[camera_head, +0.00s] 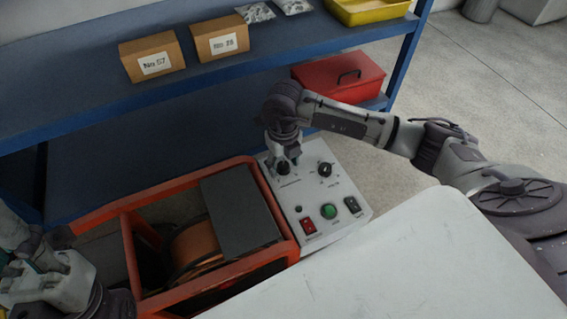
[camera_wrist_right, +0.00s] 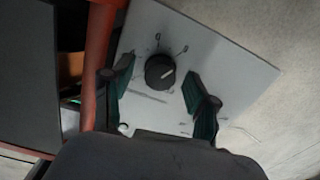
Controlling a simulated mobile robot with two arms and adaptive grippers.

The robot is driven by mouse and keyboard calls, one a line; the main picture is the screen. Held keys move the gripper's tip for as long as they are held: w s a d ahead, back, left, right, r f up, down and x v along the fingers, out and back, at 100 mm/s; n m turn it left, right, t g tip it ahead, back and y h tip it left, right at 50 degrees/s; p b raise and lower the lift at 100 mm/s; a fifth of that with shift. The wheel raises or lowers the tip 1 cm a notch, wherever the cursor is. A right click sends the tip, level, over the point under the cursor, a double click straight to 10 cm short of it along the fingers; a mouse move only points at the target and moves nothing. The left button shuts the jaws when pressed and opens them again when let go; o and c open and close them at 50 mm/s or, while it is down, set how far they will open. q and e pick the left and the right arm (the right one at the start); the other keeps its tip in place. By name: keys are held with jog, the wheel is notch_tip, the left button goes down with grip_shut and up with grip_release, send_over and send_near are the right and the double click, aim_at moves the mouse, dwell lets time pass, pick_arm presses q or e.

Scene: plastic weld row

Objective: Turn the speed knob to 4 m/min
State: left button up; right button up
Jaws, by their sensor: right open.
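A light grey control panel (camera_head: 318,222) stands beside an orange frame. My right gripper (camera_head: 286,167) points down over its far left part. In the right wrist view a round black knob (camera_wrist_right: 160,72) lies between the two teal-padded fingers (camera_wrist_right: 162,92), with a gap on each side. Its white pointer line is tilted to the upper right. A second black knob (camera_head: 325,169) shows to the right of the gripper in the head view. The panel lettering is too small to read. My left gripper (camera_head: 22,272) is partly in view at the lower left.
Near the panel's front are a red switch (camera_head: 308,226), a green button (camera_head: 329,212) and a black switch (camera_head: 352,205). The orange frame (camera_head: 128,250) holds a reel on the left. A white surface (camera_head: 410,265) lies in front. Blue shelving (camera_head: 90,105) stands behind.

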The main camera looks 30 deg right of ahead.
grip_shut()
jog(key=shift+n, duration=0.3)
jog(key=n, duration=0.5)
jog(key=shift+r, duration=0.1)
jog(key=n, duration=0.5)
jog(key=shift+n, duration=0.3)
jog(key=n, duration=0.5)
jog(key=n+b, duration=0.1)
jog(key=n, duration=0.4)
dwell(0.3)
